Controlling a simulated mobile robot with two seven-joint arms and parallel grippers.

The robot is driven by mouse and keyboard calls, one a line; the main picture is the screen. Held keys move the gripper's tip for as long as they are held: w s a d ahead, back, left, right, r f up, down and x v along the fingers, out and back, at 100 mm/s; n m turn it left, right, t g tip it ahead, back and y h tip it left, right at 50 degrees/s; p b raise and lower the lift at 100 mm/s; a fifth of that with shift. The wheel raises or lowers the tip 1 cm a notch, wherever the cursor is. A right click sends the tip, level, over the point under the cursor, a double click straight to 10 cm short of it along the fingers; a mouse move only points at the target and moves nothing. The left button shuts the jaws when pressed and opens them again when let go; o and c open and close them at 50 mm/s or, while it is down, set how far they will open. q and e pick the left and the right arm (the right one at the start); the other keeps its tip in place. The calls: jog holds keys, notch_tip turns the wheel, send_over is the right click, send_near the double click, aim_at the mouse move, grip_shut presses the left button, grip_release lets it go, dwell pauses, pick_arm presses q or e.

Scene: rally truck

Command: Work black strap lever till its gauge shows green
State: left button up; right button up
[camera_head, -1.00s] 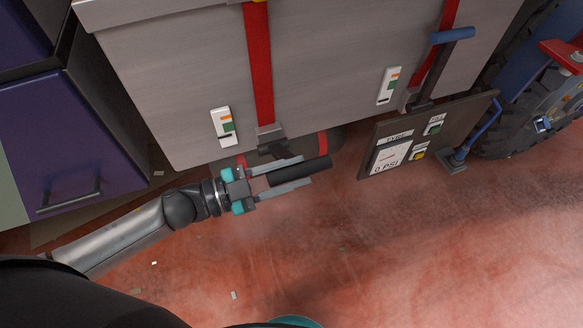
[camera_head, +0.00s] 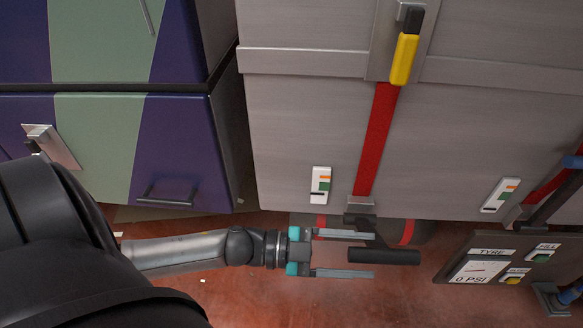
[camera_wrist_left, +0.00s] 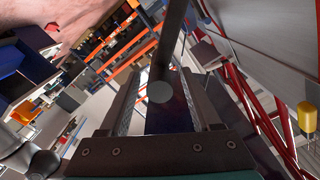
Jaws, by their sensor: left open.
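The black strap lever (camera_head: 384,256) sticks out level below the grey case, at the foot of a red strap (camera_head: 376,140). Its gauge (camera_head: 320,185) is a white plate left of that strap, with orange above, green in the middle and a black mark near the bottom. My left gripper (camera_head: 372,255) is open, its fingers above and below the near part of the handle in the head view. In the left wrist view, the lever's round end (camera_wrist_left: 160,92) shows between the fingers, with gaps on both sides. My right gripper is out of view.
A yellow-handled lever (camera_head: 404,58) is higher on the case. A second gauge (camera_head: 500,195) is to the right. A tyre panel (camera_head: 480,270) reading 0 PSI stands right of the black lever. Purple and green drawers (camera_head: 110,150) are at left. The red floor is clear below.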

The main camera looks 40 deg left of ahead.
pick_arm(q)
jog(key=v, duration=1.2)
jog(key=shift+b, duration=0.35)
jog(key=shift+s, duration=0.1)
jog(key=a+f+n+t+y+b, duration=0.1)
jog(key=a+f+n+y+b, duration=0.4)
jog(key=f, duration=0.9)
jog(key=a+f+n+t+y+b, duration=0.15)
jog(key=a+f+n+y, duration=0.45)
jog(key=f, duration=0.9)
jog(key=s+d+f+n+g+y+b, duration=0.1)
jog(key=s+d+f+g+y+b, duration=0.3)
jog(key=f, duration=0.7)
jog(key=s+a+f+n+g+b, duration=0.1)
jog(key=s+f+n+g+b, duration=0.1)
jog(key=s+f, duration=0.7)
jog(key=s+d+f+n+g+b, duration=0.1)
jog(key=s+d+f+g+b, duration=0.1)
jog(key=s+d+f+g, duration=0.3)
jog(key=s+d+f, duration=0.4)
jog(key=d+f, duration=0.1)
jog(key=shift+f, duration=0.2)
jog(key=shift+g, duration=0.25)
